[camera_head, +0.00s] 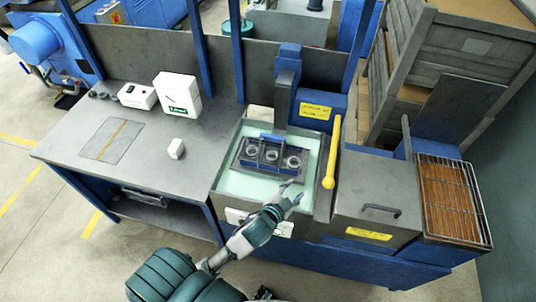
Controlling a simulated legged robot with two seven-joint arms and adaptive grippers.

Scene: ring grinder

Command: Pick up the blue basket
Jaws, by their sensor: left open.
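The blue basket (253,165) sits inside the pale green grinder bay (240,187) at the middle of the view. It is a small dark blue frame with several round metal rings showing in it, and a blue bar runs along its far side. My left gripper (292,194) is open and empty, just in front of the basket's near right corner. Its fingers point toward the back right and look apart from the basket. My right gripper is not in view.
A yellow lever (332,155) stands right of the bay, and a blue and grey press column (284,90) rises behind the basket. A lidded grey box (378,205) and a wire rack (455,200) are at right. The left bench top holds white boxes (178,97).

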